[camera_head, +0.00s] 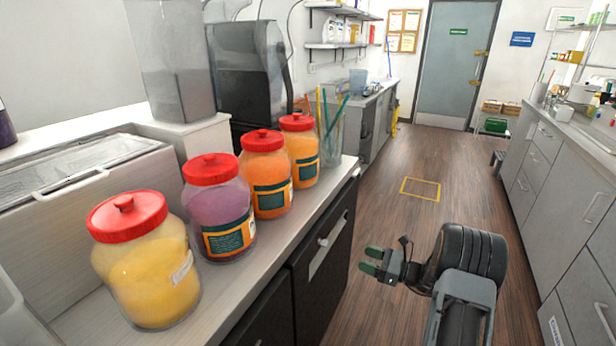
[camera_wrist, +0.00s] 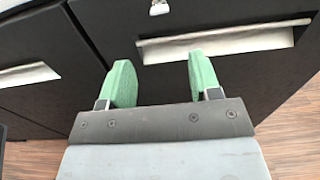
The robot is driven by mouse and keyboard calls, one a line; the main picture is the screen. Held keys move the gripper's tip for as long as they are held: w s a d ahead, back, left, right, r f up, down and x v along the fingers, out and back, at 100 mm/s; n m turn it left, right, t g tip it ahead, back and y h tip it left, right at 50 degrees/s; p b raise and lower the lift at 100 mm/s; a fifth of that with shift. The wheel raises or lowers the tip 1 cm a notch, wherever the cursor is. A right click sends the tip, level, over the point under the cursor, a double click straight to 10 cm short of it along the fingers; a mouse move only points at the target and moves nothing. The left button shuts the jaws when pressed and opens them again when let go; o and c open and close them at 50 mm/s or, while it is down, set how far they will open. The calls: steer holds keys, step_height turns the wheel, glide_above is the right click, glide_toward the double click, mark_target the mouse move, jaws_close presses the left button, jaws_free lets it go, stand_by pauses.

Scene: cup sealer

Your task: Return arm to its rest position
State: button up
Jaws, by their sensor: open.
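My gripper (camera_head: 369,260) is in the lower right of the head view, over the wooden floor and to the right of the dark counter cabinet. Its two green fingers are apart with nothing between them. The wrist view also shows my gripper (camera_wrist: 160,80), open and empty, facing the dark cabinet front (camera_wrist: 150,40) with its pale handles. The fingers look clear of the cabinet, but the exact gap cannot be told.
Several red-lidded jars stand along the left counter, the nearest a yellow one (camera_head: 150,265). A clear container (camera_head: 330,135) of coloured straws stands behind them. Grey cabinets (camera_head: 560,190) line the right side. The wooden floor (camera_head: 400,150) between is open, with a yellow marked square (camera_head: 421,180).

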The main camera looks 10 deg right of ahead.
steer(key=s+a+f+n+g+h, duration=0.2)
steer(key=s+a+f+n+g, duration=0.15)
steer(key=s+f+g, duration=0.2)
steer(key=s+a+r+n+g+h+p, duration=0.1)
steer(key=s+r+n+g+h, duration=0.15)
steer(key=s+n, duration=0.2)
steer(key=s+a+r+n+g+h+p, duration=0.1)
steer(key=s+a+r+n+g+h, duration=0.15)
steer(key=s+n, duration=0.2)
steer(key=s+a+r+n+t+h+p, duration=0.1)
steer(key=s+a+r+n+h+p, duration=0.1)
steer(key=r+n, duration=0.4)
steer(key=s+a+r+n+t+h+p, duration=0.1)
steer(key=s+r+n+h, duration=0.4)
steer(key=r, duration=0.7)
steer(key=shift+s+a+n+t+h+p, duration=0.3)
steer(key=shift+s+a+n+t+p, duration=0.1)
steer(key=shift+s+n+t, duration=0.45)
steer(key=shift+r, duration=0.1)
